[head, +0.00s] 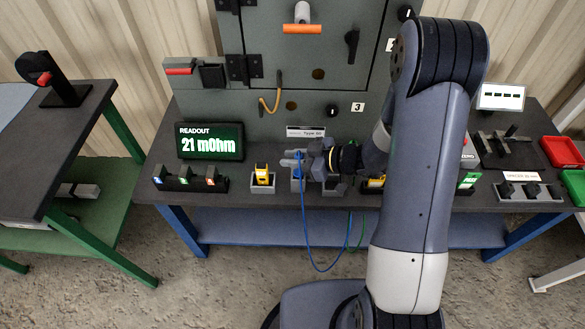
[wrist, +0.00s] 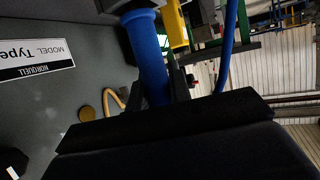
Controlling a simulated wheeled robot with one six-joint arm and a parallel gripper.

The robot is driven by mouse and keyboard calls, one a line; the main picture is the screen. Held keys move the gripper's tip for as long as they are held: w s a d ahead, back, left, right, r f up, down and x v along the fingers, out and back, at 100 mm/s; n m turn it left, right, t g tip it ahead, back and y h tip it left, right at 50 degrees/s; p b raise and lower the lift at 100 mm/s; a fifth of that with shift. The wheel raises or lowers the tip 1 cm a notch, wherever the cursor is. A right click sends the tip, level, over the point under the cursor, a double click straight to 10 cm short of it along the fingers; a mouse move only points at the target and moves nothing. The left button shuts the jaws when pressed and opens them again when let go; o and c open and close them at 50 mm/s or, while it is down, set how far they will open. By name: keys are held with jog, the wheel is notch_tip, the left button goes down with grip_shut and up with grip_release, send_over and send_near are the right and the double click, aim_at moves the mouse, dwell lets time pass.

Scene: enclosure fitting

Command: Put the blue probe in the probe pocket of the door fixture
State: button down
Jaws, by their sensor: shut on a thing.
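My gripper (head: 297,160) is above the bench, left of my forearm, and is shut on the blue probe (head: 299,170). In the wrist view the blue probe (wrist: 148,55) stands out beyond the dark gripper body, and the fingertips are mostly hidden. A blue cable (head: 306,230) hangs from the probe in a loop over the bench's front edge. A small grey holder (head: 298,187) is directly below the gripper in the head view; I cannot tell whether the probe touches it. The large grey enclosure with its door (head: 295,50) stands behind. I cannot make out which part is the probe pocket.
A readout (head: 210,142) showing 21 mOhm stands at left on the dark bench. A yellow device (head: 262,174) sits in a holder just left of my gripper. A yellowish cable (head: 272,100) hangs on the enclosure. Red (head: 562,152) and green trays are at far right.

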aim_at(293, 173)
jog(key=shift+f+b, duration=0.3)
jog(key=shift+f, duration=1.45)
jog(key=shift+f, duration=0.1)
jog(key=c, duration=1.3)
grip_release()
jog(key=shift+d+r, duration=0.1)
jog(key=shift+r, duration=0.1)
jog(key=p+v, duration=0.1)
jog(key=v, duration=1)
jog(key=shift+s+d, duration=0.2)
jog(key=shift+d, duration=0.15)
jog(key=shift+o, duration=0.3)
